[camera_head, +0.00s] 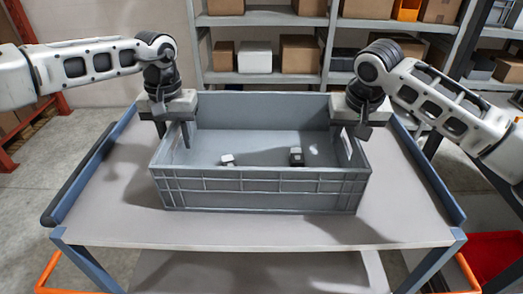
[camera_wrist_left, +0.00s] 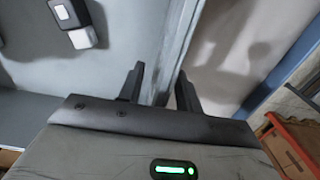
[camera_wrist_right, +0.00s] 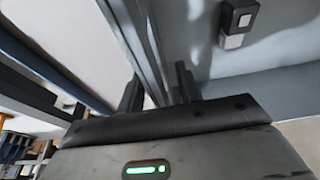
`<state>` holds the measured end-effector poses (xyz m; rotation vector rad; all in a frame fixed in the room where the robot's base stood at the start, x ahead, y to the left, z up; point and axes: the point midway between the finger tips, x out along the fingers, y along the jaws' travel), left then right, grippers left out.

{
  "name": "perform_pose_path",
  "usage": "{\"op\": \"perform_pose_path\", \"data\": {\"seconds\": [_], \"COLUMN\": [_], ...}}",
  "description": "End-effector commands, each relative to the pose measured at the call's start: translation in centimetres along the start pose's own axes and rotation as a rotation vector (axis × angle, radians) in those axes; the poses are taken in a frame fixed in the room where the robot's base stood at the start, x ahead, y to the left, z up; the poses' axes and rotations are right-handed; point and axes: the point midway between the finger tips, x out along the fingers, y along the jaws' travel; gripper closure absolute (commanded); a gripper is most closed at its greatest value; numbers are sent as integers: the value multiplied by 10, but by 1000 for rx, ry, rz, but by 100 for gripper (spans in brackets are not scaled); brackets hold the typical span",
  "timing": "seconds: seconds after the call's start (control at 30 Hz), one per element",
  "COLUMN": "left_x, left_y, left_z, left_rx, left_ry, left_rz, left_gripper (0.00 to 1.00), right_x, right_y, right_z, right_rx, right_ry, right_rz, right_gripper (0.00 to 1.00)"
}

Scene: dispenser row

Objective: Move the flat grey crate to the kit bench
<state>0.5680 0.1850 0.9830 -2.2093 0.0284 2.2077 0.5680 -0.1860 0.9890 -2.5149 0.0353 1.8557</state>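The flat grey crate (camera_head: 260,190) sits upright on a grey table top with blue side rails (camera_head: 130,222) in the head view. My left gripper (camera_head: 174,130) is at the crate's left end wall. In the left wrist view its two fingers (camera_wrist_left: 160,88) stand apart, one on each side of the wall. My right gripper (camera_head: 352,132) is at the right end wall. In the right wrist view its fingers (camera_wrist_right: 157,90) also stand apart around the wall. Whether any finger touches the wall cannot be told. I cannot tell whether this table is the kit bench.
Two small dark-and-white items (camera_head: 227,160) (camera_head: 296,156) lie inside the crate. Shelves with cardboard boxes (camera_head: 301,54) stand behind the table. A red bin (camera_head: 492,255) is at the lower right. The table top is clear in front of the crate.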

Motion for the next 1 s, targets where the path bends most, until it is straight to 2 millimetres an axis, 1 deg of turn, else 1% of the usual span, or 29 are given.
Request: {"op": "perform_pose_path", "data": {"seconds": [0.27, 0.3, 0.37, 0.4, 0.43, 1.0], "left_x": [2, 2, 2, 2, 2, 1], "left_y": [0, 0, 0, 0, 0, 0], "left_z": [0, 0, 0, 0, 0, 0], "left_rx": [0, 0, 0, 0, 0, -1], "left_ry": [0, 0, 0, 0, 0, 0], "left_rz": [0, 0, 0, 0, 0, -1], "left_gripper": [65, 68, 85, 96, 100, 100], "right_x": [2, 2, 2, 2, 1, 1], "right_y": [0, 0, 0, 0, 0, 0], "right_z": [0, 0, 0, 0, 0, 0], "right_rx": [0, 0, 0, 0, 0, 1], "right_ry": [0, 0, 0, 0, 0, 0], "right_rz": [0, 0, -1, -1, -1, 0], "right_gripper": [65, 68, 85, 96, 100, 100]}}
